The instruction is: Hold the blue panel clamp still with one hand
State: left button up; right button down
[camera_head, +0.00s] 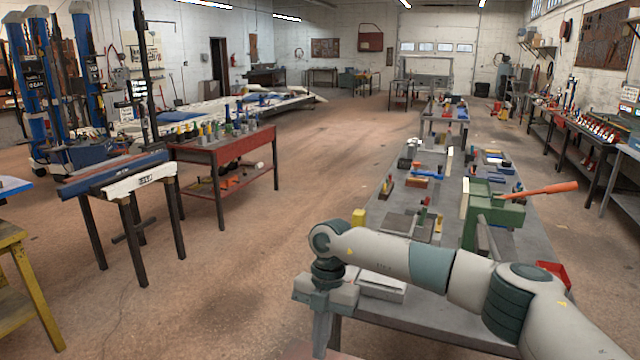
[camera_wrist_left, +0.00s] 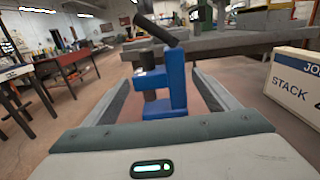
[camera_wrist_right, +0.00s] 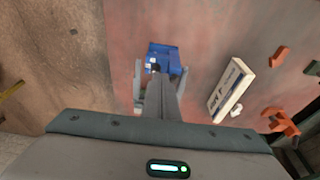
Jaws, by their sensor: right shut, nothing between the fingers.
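The blue panel clamp (camera_wrist_left: 174,80) stands upright in the left wrist view, with a dark bar at its top. My left gripper (camera_wrist_left: 163,84) has its two fingers wide apart, one on each side of the clamp, with gaps showing beside it. The left gripper is outside the head view. My right gripper (camera_head: 321,335) points down at the bottom of the head view, its fingers together and empty. In the right wrist view, a blue object (camera_wrist_right: 163,55), probably the same clamp, lies beyond the right fingertips, partly hidden by them. I cannot tell whether they touch.
A white labelled box (camera_wrist_left: 298,84) stands right of the clamp; a similar white box (camera_wrist_right: 230,90) shows in the right wrist view on a reddish surface (camera_wrist_right: 215,30). Red-orange parts (camera_wrist_right: 283,122) lie farther right. A long grey bench (camera_head: 370,235) with tools runs beyond my right arm.

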pick_arm(q)
jog(key=shift+s, duration=0.15)
jog(key=v, duration=1.1)
jog(key=shift+s+a, duration=0.2)
jog(key=shift+s, duration=0.1)
jog(key=shift+r, duration=0.1)
